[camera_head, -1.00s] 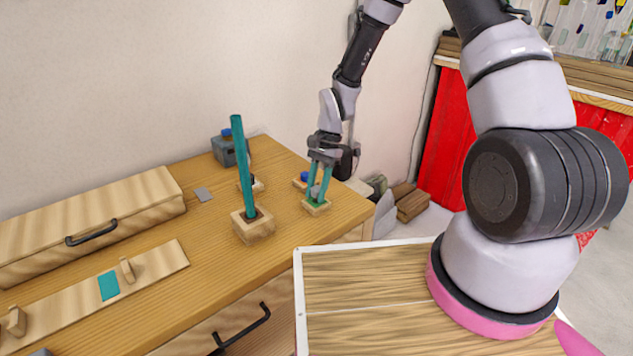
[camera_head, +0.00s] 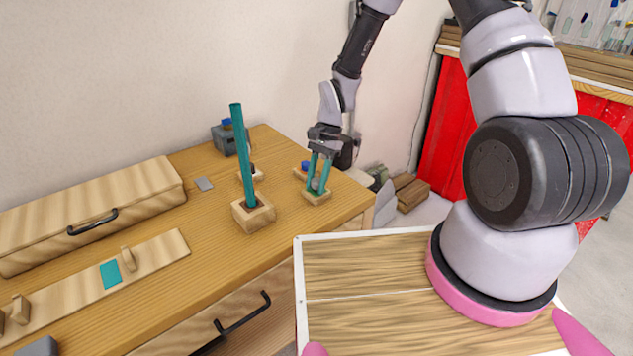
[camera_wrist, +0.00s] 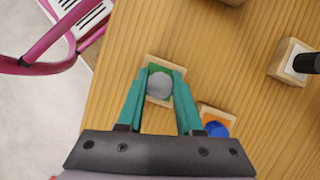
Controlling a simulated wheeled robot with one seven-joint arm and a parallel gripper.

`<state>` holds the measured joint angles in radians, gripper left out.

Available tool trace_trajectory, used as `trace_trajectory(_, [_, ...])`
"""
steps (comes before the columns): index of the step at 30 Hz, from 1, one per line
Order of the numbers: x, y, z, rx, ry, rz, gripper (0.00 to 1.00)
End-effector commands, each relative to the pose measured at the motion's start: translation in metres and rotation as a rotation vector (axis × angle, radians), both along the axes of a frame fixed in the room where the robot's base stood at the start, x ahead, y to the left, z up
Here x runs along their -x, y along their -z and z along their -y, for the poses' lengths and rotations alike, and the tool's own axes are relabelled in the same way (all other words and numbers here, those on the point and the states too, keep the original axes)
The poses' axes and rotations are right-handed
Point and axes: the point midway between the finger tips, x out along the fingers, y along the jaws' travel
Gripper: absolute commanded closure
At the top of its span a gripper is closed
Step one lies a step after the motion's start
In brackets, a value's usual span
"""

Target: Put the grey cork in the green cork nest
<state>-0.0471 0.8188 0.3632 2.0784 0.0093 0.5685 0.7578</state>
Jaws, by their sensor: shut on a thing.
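The grey cork (camera_wrist: 160,86) is between the teal fingertips of my gripper (camera_wrist: 160,84), which is shut on it. In the wrist view the cork lies over the green cork nest (camera_wrist: 153,72), a small wooden block with a green top. In the head view my gripper (camera_head: 318,185) reaches down to the nest block (camera_head: 316,197) near the table's right end. The fingertips are at the nest's level or just above it. I cannot tell whether the cork is seated, as the fingers and cork hide the middle of the nest.
A blue cork (camera_wrist: 217,129) sits in an orange-topped block (camera_wrist: 215,114) close beside the nest. A tall teal rod (camera_head: 242,155) stands in a wooden block (camera_head: 253,214) to the left. A wooden case (camera_head: 90,215) and a plank (camera_head: 155,257) lie further left.

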Motion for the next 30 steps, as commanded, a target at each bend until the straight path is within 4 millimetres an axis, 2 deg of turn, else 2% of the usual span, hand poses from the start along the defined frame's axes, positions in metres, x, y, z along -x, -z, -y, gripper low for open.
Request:
trace_trajectory(20, [-0.0001,0.0004,-0.0002,0.0,-0.001,0.0,1.0])
trace_trajectory(30, [-0.0004,-0.0079,-0.0003,0.0,-0.001,0.002,1.0])
